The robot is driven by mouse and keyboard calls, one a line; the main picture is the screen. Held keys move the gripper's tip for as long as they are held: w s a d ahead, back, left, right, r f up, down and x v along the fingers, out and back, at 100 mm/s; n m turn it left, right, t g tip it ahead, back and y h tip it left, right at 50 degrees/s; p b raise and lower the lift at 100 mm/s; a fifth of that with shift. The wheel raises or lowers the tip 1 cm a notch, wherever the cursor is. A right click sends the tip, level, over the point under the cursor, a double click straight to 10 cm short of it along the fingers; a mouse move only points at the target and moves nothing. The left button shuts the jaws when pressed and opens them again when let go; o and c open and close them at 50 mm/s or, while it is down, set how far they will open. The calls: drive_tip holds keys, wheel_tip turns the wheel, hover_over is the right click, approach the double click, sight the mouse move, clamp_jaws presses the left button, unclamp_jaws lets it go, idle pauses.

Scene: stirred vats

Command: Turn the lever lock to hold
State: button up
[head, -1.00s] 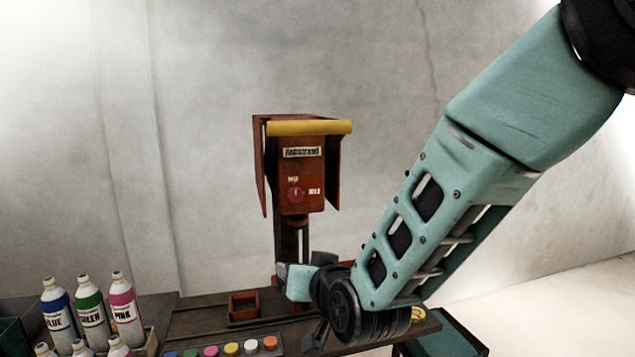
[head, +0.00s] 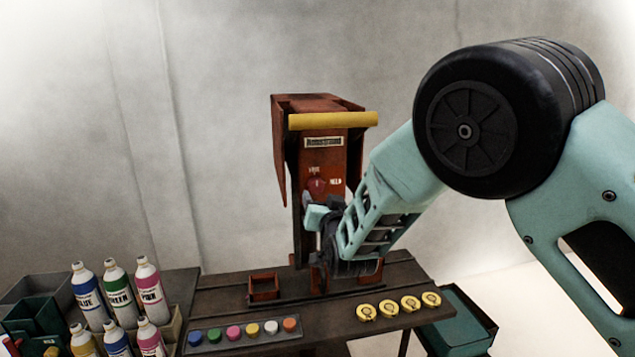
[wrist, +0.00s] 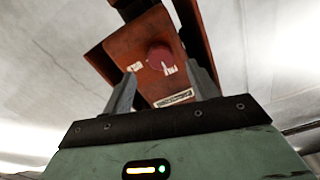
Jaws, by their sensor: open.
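The red machine (head: 324,160) stands at the back of the bench, with a yellow bar (head: 333,120) across its top. On its front is a round dark-red knob (head: 316,186), the lever lock, with one small white label above and one to its right. My gripper (head: 311,205) is just below the knob in the head view. In the wrist view the knob (wrist: 159,58) shows between and beyond the two fingers of my gripper (wrist: 161,70), which are apart and empty. No contact shows. Which label the knob points to is too small to tell.
A row of coloured caps (head: 243,333) and several yellow discs (head: 400,305) lie along the bench (head: 215,300). A small empty red box (head: 264,287) stands behind the caps. Labelled bottles (head: 119,295) crowd the left. My arm covers the machine's lower right.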

sight(317, 189)
drive_tip(key=shift+p+x, duration=1.05)
drive_tip(key=shift+x, duration=2)
drive_tip(key=shift+f, duration=0.1)
drive_tip(key=c, duration=1)
